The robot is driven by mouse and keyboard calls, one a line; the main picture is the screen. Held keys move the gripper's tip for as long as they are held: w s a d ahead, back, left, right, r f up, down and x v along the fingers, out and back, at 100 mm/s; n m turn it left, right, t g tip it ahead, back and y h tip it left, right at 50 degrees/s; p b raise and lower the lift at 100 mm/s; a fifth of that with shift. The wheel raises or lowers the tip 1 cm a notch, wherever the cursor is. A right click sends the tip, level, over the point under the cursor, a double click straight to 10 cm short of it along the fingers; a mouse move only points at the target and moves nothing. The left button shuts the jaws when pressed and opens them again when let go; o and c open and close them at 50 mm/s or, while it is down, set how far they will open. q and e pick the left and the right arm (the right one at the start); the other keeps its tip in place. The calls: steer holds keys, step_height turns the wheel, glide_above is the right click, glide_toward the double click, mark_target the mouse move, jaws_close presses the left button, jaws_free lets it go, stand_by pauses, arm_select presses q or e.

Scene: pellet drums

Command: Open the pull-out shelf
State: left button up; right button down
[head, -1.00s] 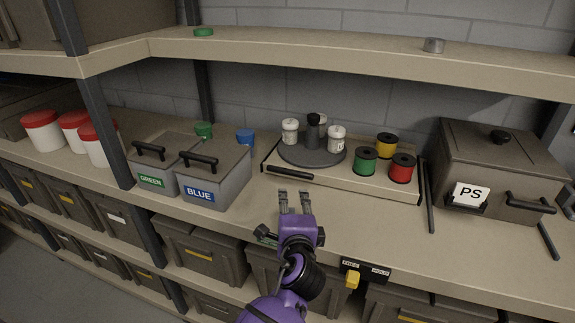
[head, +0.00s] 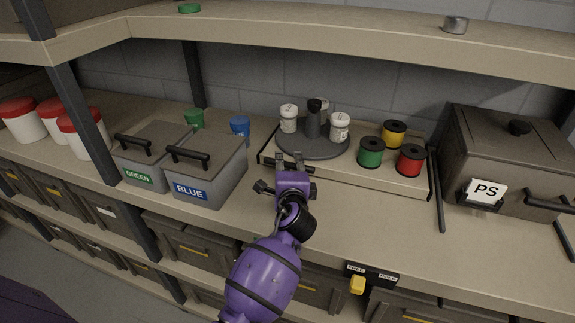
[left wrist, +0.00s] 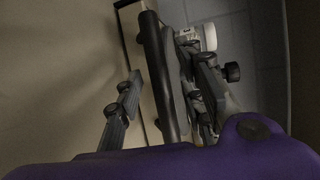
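The pull-out shelf (head: 400,187) is a low beige board at the back of the worktop. It carries a dark round turntable (head: 312,146) with white jars and a black bottle, and green, red and yellow spools. Its black bar handle (left wrist: 160,75) is at the front left, partly hidden by my gripper in the head view. My left gripper (head: 291,158) is at this handle. In the left wrist view its fingers (left wrist: 162,95) are apart, one on each side of the bar, with a visible gap on the left side. My right gripper is not in view.
Grey bins marked GREEN (head: 139,176) and BLUE (head: 190,189) stand to the left. A PS bin (head: 507,150) stands to the right, with a dark rod (head: 440,205) beside the shelf. The worktop in front of the shelf is clear. A yellow switch (head: 357,285) is on the front edge.

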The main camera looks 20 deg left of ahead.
arm_select(q)
steer(key=shift+w+a, duration=0.1)
steer(key=shift+w, duration=0.2)
jaws_close()
